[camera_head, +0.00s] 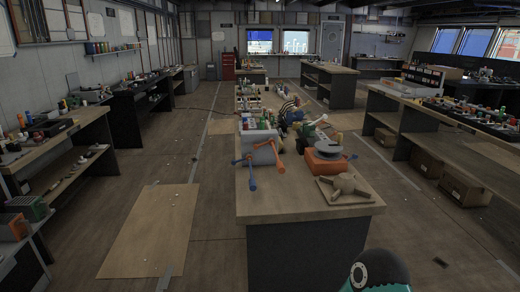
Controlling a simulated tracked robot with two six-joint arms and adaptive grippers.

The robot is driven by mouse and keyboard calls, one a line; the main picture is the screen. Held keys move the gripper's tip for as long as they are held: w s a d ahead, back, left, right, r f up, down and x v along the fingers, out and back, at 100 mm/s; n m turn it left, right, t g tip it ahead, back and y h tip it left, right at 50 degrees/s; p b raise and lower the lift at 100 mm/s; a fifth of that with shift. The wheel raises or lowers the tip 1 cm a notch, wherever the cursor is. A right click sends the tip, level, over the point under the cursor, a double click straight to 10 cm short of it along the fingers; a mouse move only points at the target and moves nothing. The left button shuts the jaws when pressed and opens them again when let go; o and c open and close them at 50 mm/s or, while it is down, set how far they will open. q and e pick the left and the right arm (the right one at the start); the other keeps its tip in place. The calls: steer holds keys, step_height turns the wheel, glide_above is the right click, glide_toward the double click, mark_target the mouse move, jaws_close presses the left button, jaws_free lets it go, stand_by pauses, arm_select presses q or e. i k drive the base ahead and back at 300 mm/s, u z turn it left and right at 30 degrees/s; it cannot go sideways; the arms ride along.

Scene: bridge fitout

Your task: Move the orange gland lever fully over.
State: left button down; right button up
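The orange lever (279,159) is on the right side of a grey box-shaped unit (262,153) near the front left of the middle bench. It slants down from the unit toward the front, with a wider orange end at the bottom. A blue lever (251,175) hangs from the left part of the same unit, with a short blue cross piece at its upper end. Neither of my grippers shows in the head view, so nothing is seen touching the levers.
The middle bench (300,203) has a bare front left top. An orange base with a grey disc (327,148) and a brown cross-shaped piece on a board (344,188) stand to the right. Side benches line both sides. A flat board (150,232) lies on the left floor.

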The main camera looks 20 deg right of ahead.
mark_target(255, 145)
steer(key=u, duration=0.1)
steer(key=i, duration=1)
steer(key=z, duration=0.1)
